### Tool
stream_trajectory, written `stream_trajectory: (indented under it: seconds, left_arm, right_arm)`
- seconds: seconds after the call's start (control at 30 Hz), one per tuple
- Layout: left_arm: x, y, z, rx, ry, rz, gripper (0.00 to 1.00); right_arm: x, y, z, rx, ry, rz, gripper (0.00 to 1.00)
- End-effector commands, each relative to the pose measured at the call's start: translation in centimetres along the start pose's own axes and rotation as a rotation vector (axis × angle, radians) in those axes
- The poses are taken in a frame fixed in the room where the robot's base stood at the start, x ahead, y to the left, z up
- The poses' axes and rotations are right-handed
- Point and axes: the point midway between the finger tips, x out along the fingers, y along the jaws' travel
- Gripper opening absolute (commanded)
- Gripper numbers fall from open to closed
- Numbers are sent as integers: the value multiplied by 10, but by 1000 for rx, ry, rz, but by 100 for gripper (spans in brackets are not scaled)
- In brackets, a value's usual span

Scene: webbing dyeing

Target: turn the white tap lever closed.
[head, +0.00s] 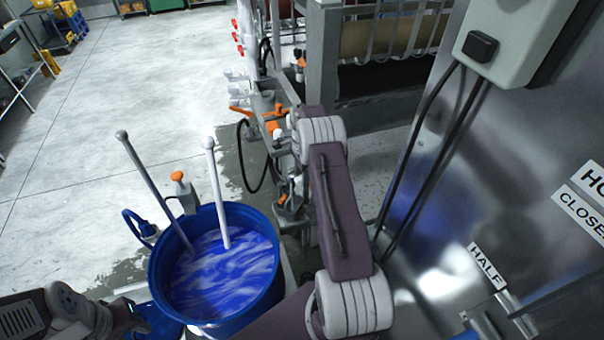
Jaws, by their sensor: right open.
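Labels reading HALF (487,266) and CLOSE (580,215), the latter cut off by the frame edge, are on the shiny metal panel (440,190) at right. Below HALF, part of a grey and blue fitting (488,322) shows at the bottom edge. I cannot make out a white tap lever there for certain. My right arm rises from the bottom middle and bends at its top. My right gripper (289,198) is open, small and partly hidden, beside the blue tub and apart from the labels. My left arm enters at lower left; its jaws are not clear.
A blue tub (160,255) of swirling blue liquid stands at lower middle with two rods (217,190) in it. Orange-handled valves (275,115) and a white pipe (250,35) stand behind my right arm. A grey box (510,40) with cables hangs at upper right.

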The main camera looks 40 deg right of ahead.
Motion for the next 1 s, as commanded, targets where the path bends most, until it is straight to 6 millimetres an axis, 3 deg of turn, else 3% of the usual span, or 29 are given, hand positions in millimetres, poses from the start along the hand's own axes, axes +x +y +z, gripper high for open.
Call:
stream_trajectory:
  seconds: [0.07, 0.2, 0.23, 1.0]
  left_arm:
    - [0, 0, 0, 0, 0, 0, 36]
    - [0, 0, 0, 0, 0, 0, 36]
    - [0, 0, 0, 0, 0, 0, 36]
    - [0, 0, 0, 0, 0, 0, 36]
  right_arm:
    - [0, 0, 0, 0, 0, 0, 43]
    - [0, 0, 0, 0, 0, 0, 4]
    - [0, 0, 0, 0, 0, 0, 0]
    - [-2, -1, 0, -1, 1, -3, 0]
